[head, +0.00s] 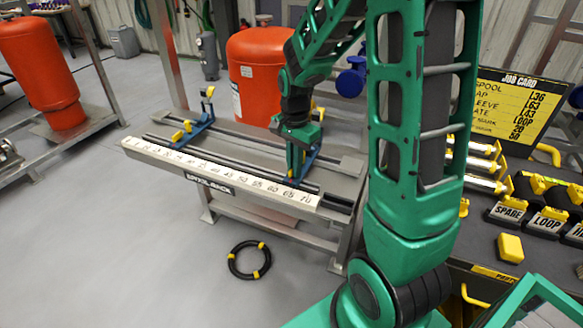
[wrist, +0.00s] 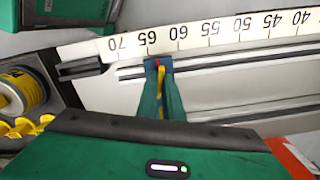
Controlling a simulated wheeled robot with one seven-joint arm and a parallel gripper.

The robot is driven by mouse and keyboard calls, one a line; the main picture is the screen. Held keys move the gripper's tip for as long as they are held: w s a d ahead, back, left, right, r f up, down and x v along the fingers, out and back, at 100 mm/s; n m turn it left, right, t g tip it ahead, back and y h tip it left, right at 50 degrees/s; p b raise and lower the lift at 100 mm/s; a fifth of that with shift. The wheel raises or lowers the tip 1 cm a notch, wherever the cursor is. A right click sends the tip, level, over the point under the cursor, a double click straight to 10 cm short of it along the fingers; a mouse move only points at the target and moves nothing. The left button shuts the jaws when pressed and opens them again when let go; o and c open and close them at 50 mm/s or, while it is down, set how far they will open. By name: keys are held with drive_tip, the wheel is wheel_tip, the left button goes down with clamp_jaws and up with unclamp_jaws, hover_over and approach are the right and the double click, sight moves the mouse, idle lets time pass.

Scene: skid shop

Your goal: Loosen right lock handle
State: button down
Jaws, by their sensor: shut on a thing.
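The spool rack's long white ruler (head: 220,172) runs along the front of a grey metal bench. The right blue carriage (head: 308,163) sits toward its high-number end. In the wrist view the carriage's blue front (wrist: 158,63) has a red pointer (wrist: 156,64) between 65 and 60, nearer 65. My gripper (head: 294,172) points down over this carriage. In the wrist view its green fingers (wrist: 161,88) are shut on the yellow right lock handle (wrist: 161,80), which shows as a thin strip between them. Most of the handle is hidden by the fingers.
The left carriage (head: 193,128) with yellow parts stands farther left on the rails. A red tank (head: 262,75) stands behind the bench. A job card (head: 508,105) and labelled spool holders stand on the right bench.

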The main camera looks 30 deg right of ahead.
drive_tip(key=shift+m, duration=1.7)
drive_tip(key=m, duration=0.3)
drive_tip(key=shift+m, duration=0.3)
drive_tip(key=shift+m, duration=1.6)
